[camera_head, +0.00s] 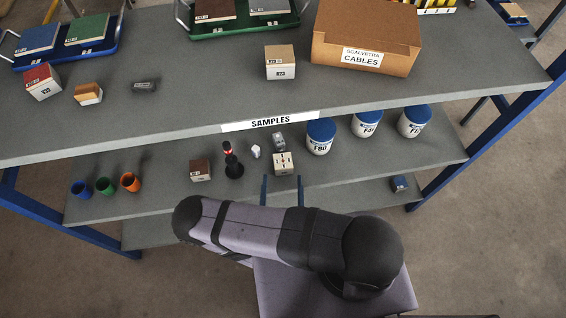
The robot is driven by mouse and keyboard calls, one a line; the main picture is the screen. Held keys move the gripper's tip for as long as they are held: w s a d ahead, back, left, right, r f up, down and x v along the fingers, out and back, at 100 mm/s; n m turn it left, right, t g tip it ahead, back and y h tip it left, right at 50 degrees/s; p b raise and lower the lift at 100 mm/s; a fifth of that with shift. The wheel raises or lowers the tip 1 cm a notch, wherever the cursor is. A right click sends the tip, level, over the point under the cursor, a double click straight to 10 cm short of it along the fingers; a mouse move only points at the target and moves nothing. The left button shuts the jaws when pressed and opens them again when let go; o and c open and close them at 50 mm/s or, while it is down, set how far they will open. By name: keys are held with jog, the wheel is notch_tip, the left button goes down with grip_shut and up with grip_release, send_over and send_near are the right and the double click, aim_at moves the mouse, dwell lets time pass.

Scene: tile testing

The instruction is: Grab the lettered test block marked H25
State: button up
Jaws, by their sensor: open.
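No marking H25 can be read on any block at this size. A cream block (284,164) with small dark marks stands on the lower shelf, just beyond my gripper. A dark-topped block (200,170) stands further left on that shelf. On the upper top are a tan-topped block (280,62), a red-topped block (42,81) and a brown-and-white block (88,93), with small labels too small to read. My gripper (282,180) is open and empty, its two blue fingers spaced apart and pointing at the cream block. My arm hides part of the area below.
White jars with blue lids (320,137) stand right of the cream block. A black-and-red piece (231,160) and small pieces (255,151) stand left and behind. Coloured cups (105,186) are far left. The upper top's SAMPLES edge (270,122) overhangs behind; a cables box (366,38) sits above.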

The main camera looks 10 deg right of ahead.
aim_at(283, 171)
jog(key=shift+w+d, duration=0.1)
jog(key=shift+w, duration=0.35)
jog(key=shift+p+x, duration=0.7)
jog(key=shift+x, duration=1.9)
jog(key=c, duration=1.6)
